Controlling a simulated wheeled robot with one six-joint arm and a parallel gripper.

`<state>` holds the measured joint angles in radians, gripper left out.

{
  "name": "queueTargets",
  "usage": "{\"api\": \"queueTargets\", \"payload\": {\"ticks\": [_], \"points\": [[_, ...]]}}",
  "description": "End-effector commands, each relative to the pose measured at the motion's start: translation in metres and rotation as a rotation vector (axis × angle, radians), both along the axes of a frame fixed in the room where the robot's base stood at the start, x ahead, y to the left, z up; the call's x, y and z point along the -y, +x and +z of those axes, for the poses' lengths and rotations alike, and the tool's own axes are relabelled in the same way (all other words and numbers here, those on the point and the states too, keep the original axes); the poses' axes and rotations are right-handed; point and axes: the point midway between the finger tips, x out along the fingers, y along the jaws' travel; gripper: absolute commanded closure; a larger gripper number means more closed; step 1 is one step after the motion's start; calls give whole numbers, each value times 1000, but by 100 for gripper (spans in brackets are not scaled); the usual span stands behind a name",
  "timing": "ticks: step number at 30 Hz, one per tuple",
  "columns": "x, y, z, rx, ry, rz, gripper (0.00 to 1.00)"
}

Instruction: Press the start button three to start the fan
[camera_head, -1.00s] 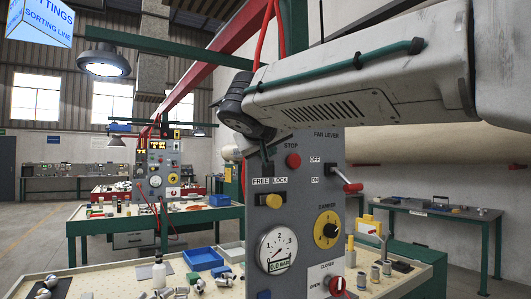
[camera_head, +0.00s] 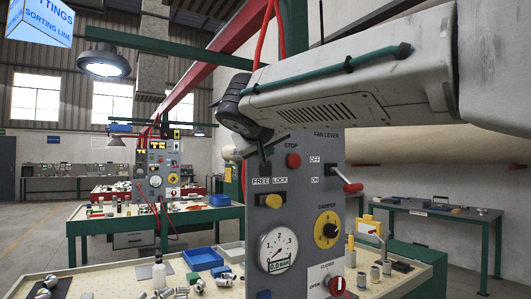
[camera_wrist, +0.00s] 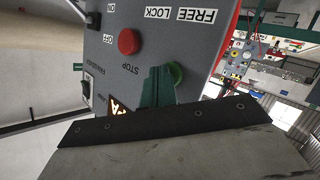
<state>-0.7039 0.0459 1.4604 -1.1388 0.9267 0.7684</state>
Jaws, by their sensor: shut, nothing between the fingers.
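In the wrist view a green button (camera_wrist: 178,70) sits on the grey control panel (camera_wrist: 105,60), partly hidden behind my gripper's fingers. My gripper (camera_wrist: 157,72) is shut and empty, its dark green fingertips overlapping the button's edge. I cannot tell whether they touch it. The red STOP button (camera_wrist: 128,41) is beside it; it also shows in the head view (camera_head: 293,160). In the head view my gripper (camera_head: 265,163) is at the panel's upper left, left of STOP, and the green button is hidden. No number or start label is readable.
The panel also carries a FREE/LOCK selector (camera_head: 271,201), a gauge (camera_head: 278,251), a yellow damper dial (camera_head: 327,229) and a red-handled fan lever (camera_head: 352,187) at its right edge. An amber display (camera_wrist: 117,106) is mostly covered. Loose castings lie on the table below.

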Motion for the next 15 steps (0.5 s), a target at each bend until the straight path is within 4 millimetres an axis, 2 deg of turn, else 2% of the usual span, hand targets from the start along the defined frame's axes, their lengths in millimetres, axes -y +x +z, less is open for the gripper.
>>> {"api": "queueTargets", "payload": {"ticks": [15], "points": [[2,-3,0,0,0,0,100]]}}
